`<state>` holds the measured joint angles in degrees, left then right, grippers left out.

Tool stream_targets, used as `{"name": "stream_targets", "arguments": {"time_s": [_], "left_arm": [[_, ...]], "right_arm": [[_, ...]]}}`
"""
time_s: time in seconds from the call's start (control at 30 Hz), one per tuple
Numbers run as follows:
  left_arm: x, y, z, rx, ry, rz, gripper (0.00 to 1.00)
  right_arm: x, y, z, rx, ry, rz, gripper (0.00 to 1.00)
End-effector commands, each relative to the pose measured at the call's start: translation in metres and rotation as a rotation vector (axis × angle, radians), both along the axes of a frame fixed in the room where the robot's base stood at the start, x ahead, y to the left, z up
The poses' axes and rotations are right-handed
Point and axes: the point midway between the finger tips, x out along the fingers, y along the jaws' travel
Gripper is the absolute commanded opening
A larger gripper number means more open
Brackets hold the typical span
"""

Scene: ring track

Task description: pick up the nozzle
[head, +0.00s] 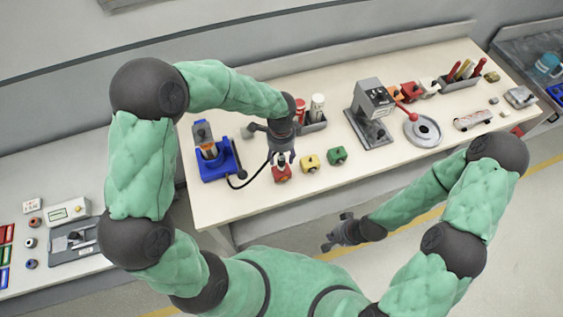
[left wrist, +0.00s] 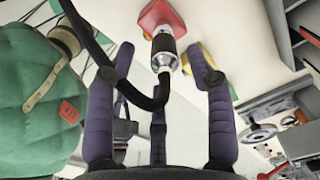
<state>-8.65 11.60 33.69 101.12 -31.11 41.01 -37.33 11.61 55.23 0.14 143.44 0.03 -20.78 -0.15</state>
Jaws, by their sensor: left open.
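The nozzle (left wrist: 164,53) is a dark and silver cylinder with a black hose (left wrist: 118,78). In the left wrist view it is between the spread fingers, at the red block (left wrist: 160,18); I cannot tell whether it touches a finger. My left gripper (left wrist: 160,105) is open around it. In the head view, my left gripper (head: 281,156) points down over the red block (head: 282,174) and mostly hides the nozzle. The hose runs left to a blue device (head: 213,165). My right gripper (head: 336,238) hangs in front of the table, with nothing visible in it; its opening is unclear.
A yellow block (head: 309,163) and a green block (head: 337,155) stand right of the red one. A caddy with bottles (head: 317,108) stands behind. A grey press (head: 372,110) and a round plate (head: 423,131) are further right. The table's front strip (head: 260,205) is clear.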

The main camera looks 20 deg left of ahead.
Motion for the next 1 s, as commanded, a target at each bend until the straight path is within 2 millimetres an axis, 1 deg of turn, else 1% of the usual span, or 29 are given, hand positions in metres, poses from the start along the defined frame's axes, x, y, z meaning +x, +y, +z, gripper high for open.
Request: {"name": "stream_targets", "arguments": {"time_s": [0.3, 0.4, 0.57, 0.6, 0.67, 0.7, 0.77, 0.8, 1.0], "left_arm": [[0.003, 0.000, -0.043, 0.000, 0.003, -0.001, 0.54], [0.004, 0.000, -0.048, 0.000, 0.002, 0.000, 0.54], [0.004, 0.000, -0.047, 0.000, 0.001, 0.000, 0.54], [0.004, 0.000, -0.047, 0.000, 0.001, 0.000, 0.48], [0.004, 0.000, -0.047, 0.000, 0.001, -0.001, 0.31], [0.004, 0.000, -0.047, 0.000, 0.001, -0.001, 0.20], [0.004, 0.000, -0.047, 0.000, 0.001, -0.001, 0.03], [0.004, 0.000, -0.047, 0.000, 0.001, -0.001, 0.00], [0.004, 0.000, -0.047, 0.000, 0.001, -0.001, 0.00]], "right_arm": [[0.000, 0.000, -0.008, 0.000, 0.000, 0.000, 0.00], [0.000, 0.000, -0.009, 0.000, 0.000, 0.000, 0.00], [0.000, 0.000, -0.008, 0.000, 0.000, 0.000, 0.00], [0.000, 0.000, -0.008, 0.000, 0.000, 0.000, 0.00], [0.000, 0.000, -0.008, 0.000, 0.000, 0.000, 0.00], [0.000, 0.000, -0.008, 0.000, 0.000, 0.000, 0.00], [0.000, 0.000, -0.008, 0.000, 0.000, 0.000, 0.00], [0.000, 0.000, -0.008, 0.000, 0.000, 0.000, 0.00], [0.000, 0.000, -0.008, 0.000, 0.000, 0.000, 0.00]]}}
